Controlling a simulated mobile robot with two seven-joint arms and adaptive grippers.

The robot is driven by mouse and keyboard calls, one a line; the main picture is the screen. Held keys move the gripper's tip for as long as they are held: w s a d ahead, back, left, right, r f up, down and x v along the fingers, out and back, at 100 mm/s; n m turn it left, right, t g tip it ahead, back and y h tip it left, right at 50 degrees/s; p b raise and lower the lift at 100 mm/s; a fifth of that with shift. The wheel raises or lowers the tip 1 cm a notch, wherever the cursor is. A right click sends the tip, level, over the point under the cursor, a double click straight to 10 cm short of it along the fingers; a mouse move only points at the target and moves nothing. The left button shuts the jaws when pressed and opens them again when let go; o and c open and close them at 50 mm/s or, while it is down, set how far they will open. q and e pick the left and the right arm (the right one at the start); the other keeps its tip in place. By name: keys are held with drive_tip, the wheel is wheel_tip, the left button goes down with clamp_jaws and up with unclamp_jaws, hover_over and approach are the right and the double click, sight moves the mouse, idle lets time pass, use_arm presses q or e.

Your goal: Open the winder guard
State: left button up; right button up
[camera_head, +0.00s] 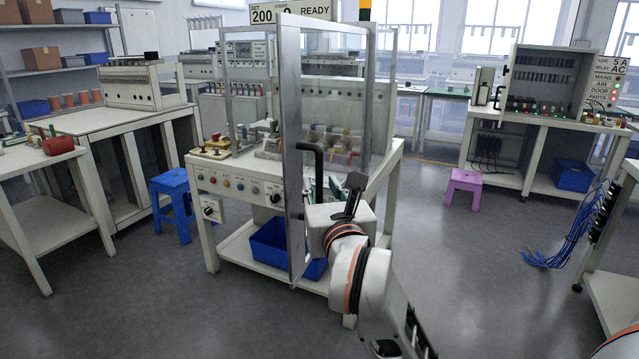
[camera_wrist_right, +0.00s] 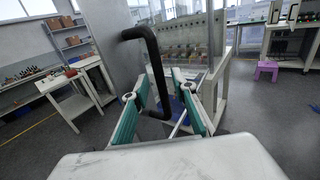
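The winder guard (camera_head: 291,150) is a tall clear panel in a grey metal frame. It stands swung out from the front of the winder bench, seen nearly edge-on in the head view. Its black bar handle (camera_head: 316,165) faces right, and it also shows in the right wrist view (camera_wrist_right: 153,62). My right gripper (camera_wrist_right: 160,92) has teal fingers spread apart. The lower part of the handle lies between them, with a visible gap to the right finger. In the head view the right gripper (camera_head: 322,190) is partly hidden by its own body. My left gripper is not in view.
The winder bench (camera_head: 240,185) has knobs on its front and a blue bin (camera_head: 268,245) on its lower shelf. A blue stool (camera_head: 172,195) stands to its left, a purple stool (camera_head: 464,184) to its right. Open floor lies left and right of the bench.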

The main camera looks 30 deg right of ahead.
drive_tip(key=v, duration=0.4)
drive_tip(key=shift+s+a, duration=0.1)
drive_tip(key=shift+s, duration=0.3)
